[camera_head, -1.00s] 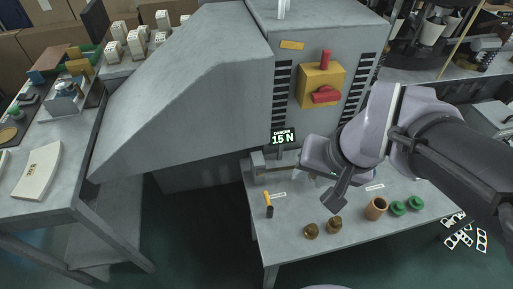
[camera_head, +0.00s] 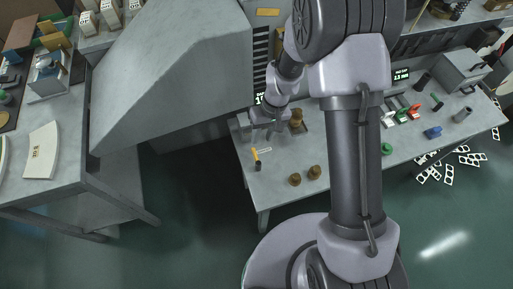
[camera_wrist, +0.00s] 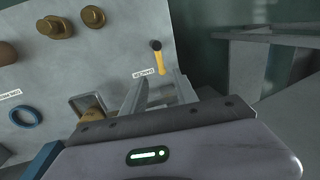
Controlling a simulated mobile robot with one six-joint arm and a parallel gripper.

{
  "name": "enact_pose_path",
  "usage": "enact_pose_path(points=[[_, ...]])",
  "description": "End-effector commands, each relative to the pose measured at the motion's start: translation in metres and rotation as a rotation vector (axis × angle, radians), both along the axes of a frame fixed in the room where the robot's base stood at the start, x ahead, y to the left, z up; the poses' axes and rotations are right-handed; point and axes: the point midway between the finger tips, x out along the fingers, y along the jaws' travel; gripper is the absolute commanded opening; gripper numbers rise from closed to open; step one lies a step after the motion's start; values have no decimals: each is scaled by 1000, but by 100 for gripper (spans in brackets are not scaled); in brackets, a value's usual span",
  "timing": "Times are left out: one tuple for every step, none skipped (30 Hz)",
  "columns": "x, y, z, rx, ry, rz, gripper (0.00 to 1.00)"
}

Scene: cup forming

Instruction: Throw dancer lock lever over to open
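The dancer lock lever (camera_head: 256,158) is a small yellow bar with a black knob at its front end. It lies by a white label near the left end of the bench. In the wrist view the lever (camera_wrist: 160,61) points away from me with its knob at the far end, beside a label reading DANCER. My gripper (camera_wrist: 157,88) has its two fingers apart, with the lever's near end in line with the gap. The fingers look short of the knob, and I see no grip on the lever. In the head view my gripper (camera_head: 266,122) is behind the lever.
Two brown spools (camera_head: 295,180) stand right of the lever, also in the wrist view (camera_wrist: 60,28). A blue ring (camera_wrist: 26,116) and a small tray (camera_wrist: 88,107) lie on the bench. The grey machine housing (camera_head: 170,85) rises behind left. Open floor lies left of the bench.

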Motion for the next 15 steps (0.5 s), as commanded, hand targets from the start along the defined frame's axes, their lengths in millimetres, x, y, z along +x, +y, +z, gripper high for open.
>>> enact_pose_path(points=[[-2,3,-20,-1,4,2,35],[-2,4,-29,-1,3,1,35],[-3,6,-41,-1,3,2,35],[-4,8,-49,-1,3,1,35],[-4,9,-57,-2,2,2,35],[-4,12,-66,-1,2,0,35],[-5,13,-72,-2,2,0,35],[-5,14,-77,-1,1,0,35],[-5,15,-83,-1,1,0,35],[-5,16,-87,-1,0,1,35],[-5,17,-90,-1,0,0,35],[-5,17,-93,-1,-1,0,35],[-5,18,-95,-1,-1,0,35],[-5,18,-97,-1,-1,0,35],[-5,18,-98,-1,-1,0,35]])
